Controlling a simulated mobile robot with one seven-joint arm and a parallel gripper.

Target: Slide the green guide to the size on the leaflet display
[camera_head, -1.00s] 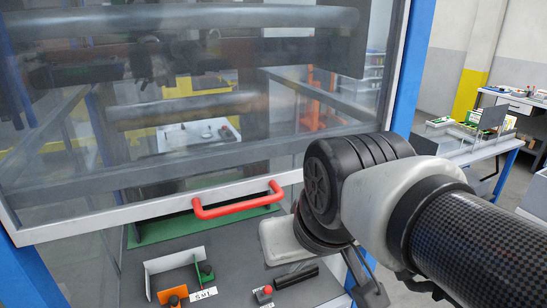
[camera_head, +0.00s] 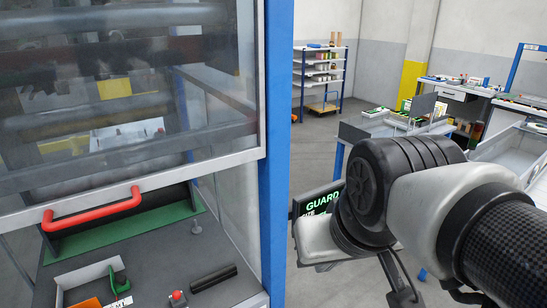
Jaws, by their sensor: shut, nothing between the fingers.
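The green guide (camera_head: 120,282) with its dark knob stands on the grey machine bed at the lower left, beside an upright white plate (camera_head: 86,274). A white label (camera_head: 119,303) lies just in front of it, cut off by the frame edge and not readable. A dark display (camera_head: 318,200) shows "GUARD" in green, with a second line mostly hidden behind my arm. My gripper (camera_head: 398,285) is at the lower middle right, partly hidden by my wrist. It is shut and empty, well to the right of the green guide and touching nothing I can see.
A clear guard door with a red handle (camera_head: 92,209) hangs above the bed. A blue post (camera_head: 276,140) stands between the bed and my arm. A red button (camera_head: 178,296) and a black bar (camera_head: 214,278) are on the bed. Tables and shelves stand behind, with open floor between.

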